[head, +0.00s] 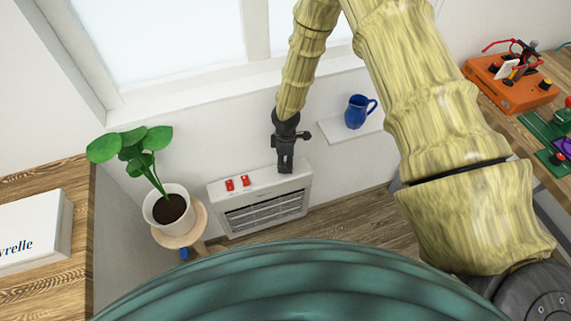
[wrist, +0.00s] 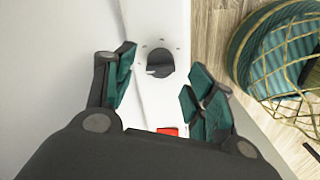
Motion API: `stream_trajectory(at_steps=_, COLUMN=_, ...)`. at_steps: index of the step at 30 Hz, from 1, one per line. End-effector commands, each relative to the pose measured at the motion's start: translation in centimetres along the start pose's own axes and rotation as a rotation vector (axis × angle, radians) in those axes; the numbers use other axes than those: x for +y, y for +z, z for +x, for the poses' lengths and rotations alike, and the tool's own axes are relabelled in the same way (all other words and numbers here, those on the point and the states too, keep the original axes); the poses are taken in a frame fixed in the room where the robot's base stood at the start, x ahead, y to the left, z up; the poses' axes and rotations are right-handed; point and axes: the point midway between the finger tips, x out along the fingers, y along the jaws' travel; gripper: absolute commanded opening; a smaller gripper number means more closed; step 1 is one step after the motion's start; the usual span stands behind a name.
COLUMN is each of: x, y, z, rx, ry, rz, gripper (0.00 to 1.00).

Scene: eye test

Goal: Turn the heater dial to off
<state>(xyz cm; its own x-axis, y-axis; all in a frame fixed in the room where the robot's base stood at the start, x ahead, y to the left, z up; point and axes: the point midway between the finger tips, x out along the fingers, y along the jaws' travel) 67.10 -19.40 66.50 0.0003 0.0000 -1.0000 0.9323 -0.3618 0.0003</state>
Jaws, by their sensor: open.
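The white heater (head: 213,199) stands on the floor against the wall under the window, with a dark grille on its front. Its dial (wrist: 160,62) is a round dark knob on the white top, with a pale mark towards its left side and small marks around it. My gripper (head: 285,170) points down over the right end of the heater top and hides the dial in the head view. In the wrist view my gripper (wrist: 161,80) is open, with its green-padded fingers on either side of the dial. I cannot tell whether they touch it.
A potted plant (head: 171,208) on a wooden stand is close left. A blue jug (head: 357,112) stands on a wall shelf (head: 340,132) to the right. A wooden surface holds a white box (head: 32,232) at far left.

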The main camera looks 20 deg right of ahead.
Motion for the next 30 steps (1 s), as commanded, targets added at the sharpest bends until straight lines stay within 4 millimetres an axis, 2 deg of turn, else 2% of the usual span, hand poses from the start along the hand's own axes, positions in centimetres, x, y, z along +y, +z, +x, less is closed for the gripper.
stream_trajectory(at_steps=9, x=0.1, y=-0.1, z=-5.3, rx=0.002, ry=0.001, rz=0.001, gripper=0.55)
stream_trajectory(at_steps=15, x=0.1, y=0.0, z=-7.6, rx=0.002, ry=0.001, rz=0.001, gripper=0.55)
stream_trajectory(at_steps=21, x=0.0, y=0.0, z=-8.7, rx=0.000, ry=-0.001, rz=0.000, gripper=0.55)
stream_trajectory(at_steps=30, x=0.0, y=0.0, z=-8.8, rx=0.000, ry=-0.001, rz=0.000, gripper=0.55)
